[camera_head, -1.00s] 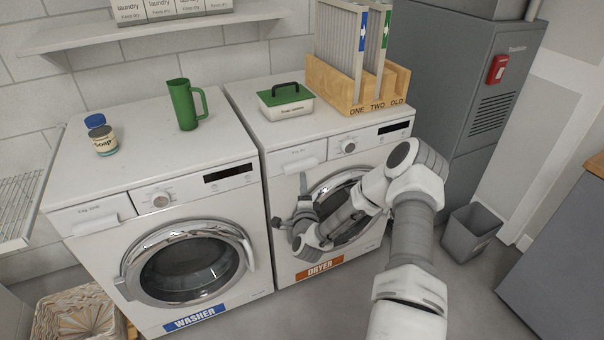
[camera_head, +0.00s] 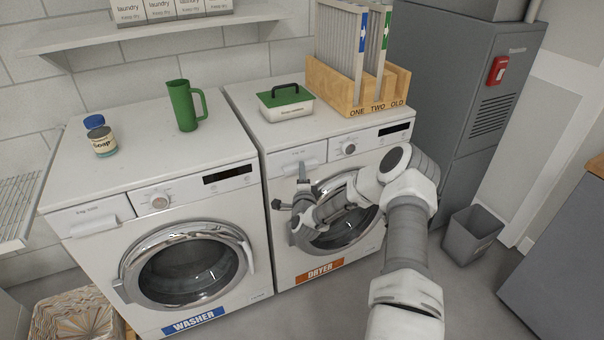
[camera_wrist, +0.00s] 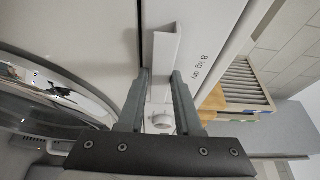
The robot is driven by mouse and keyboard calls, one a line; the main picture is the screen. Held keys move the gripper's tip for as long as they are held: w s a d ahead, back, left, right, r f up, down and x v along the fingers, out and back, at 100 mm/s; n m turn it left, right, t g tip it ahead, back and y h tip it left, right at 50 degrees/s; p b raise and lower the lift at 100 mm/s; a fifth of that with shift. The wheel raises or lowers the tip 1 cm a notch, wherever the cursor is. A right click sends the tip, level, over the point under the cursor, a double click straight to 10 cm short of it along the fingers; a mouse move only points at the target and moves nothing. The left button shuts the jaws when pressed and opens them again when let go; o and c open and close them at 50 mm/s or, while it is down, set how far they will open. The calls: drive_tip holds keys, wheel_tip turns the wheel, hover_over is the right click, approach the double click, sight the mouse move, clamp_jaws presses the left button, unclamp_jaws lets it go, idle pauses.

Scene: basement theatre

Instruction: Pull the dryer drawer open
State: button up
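The dryer (camera_head: 278,222) is the white machine on the right, with an orange DRYER label. Its drawer (camera_head: 288,157) is at the upper left of its front and looks flush with it. The pale drawer handle (camera_head: 299,168) is partly hidden by my gripper (camera_head: 302,182), which is just below and in front of it. In the wrist view, my gripper (camera_wrist: 161,76) is open, with one finger on each side of the handle (camera_wrist: 166,48). Gaps show between the fingers and the handle; whether the fingertips reach around its edge I cannot tell.
The washer (camera_head: 90,272) stands to the left, holding a green mug (camera_head: 183,105) and a soap bottle (camera_head: 102,140). A green-lidded box (camera_head: 287,103) and wooden filter rack (camera_head: 335,88) sit on the dryer. The round dryer door (camera_head: 340,228) is beneath my arm.

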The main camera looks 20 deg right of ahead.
clamp_jaws()
drive_tip(key=shift+f, duration=0.1)
drive_tip(key=shift+s+f, duration=0.15)
drive_tip(key=shift+f, duration=0.05)
idle(0.8)
